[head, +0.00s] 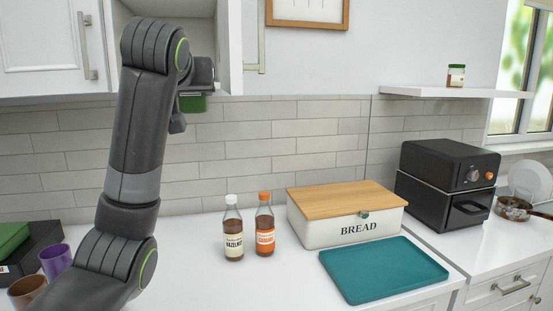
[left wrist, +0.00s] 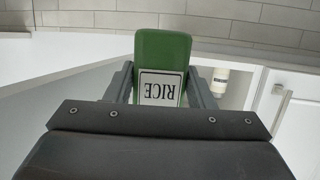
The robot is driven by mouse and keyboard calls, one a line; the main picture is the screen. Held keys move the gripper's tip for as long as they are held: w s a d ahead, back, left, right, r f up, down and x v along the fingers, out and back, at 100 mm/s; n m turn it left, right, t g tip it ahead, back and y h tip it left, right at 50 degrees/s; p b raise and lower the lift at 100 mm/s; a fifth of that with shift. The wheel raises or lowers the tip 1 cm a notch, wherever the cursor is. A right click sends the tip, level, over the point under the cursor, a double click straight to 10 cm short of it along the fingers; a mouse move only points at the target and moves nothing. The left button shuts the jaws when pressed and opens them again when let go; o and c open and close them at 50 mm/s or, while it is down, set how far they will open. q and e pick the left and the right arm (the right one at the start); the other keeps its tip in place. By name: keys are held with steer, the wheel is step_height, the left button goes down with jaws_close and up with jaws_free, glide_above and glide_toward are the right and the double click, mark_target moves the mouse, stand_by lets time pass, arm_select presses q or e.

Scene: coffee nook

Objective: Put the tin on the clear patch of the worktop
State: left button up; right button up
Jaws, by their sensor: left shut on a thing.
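A green tin (left wrist: 163,52) with a white label reading RICE is held between the two fingers of my left gripper (left wrist: 162,84). The label appears upside down in the left wrist view. In the head view my left arm rises from the lower left to the open wall cabinet, where a small part of the green tin (head: 193,103) shows below the wrist, high above the worktop. My arm hides most of the gripper there. The white worktop (head: 210,285) is bare in front of the two bottles and left of the teal tray. My right gripper is not in view.
Hazelnut (head: 233,230) and orange-capped (head: 265,225) bottles stand left of the bread box (head: 345,229). A teal tray (head: 384,270) lies in front of it. Purple (head: 56,262) and brown (head: 27,291) cups stand at left. The open wall cabinet (head: 222,50) is close to my gripper.

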arm_select(q)
steer(key=s+f+m+h, duration=0.1)
steer(key=s+f+h, duration=0.15)
steer(key=f, duration=1.85)
steer(key=s+a+f+y, duration=0.1)
steer(key=s+a+f, duration=0.2)
steer(key=s+f, duration=1)
steer(key=shift+a, duration=0.25)
steer(key=s+d+f+m+g+h, duration=0.3)
steer(key=d+f+m+g+h, duration=0.2)
steer(key=d+m+g+h, duration=0.1)
steer(key=s+d+f+m+g+h, duration=0.3)
steer(key=d+f+m+g+h, duration=0.2)
steer(key=m, duration=0.6)
steer(key=shift+s+d+g+h, duration=0.4)
steer(key=shift+d+g+h, duration=0.9)
steer(key=shift+d+h, duration=0.5)
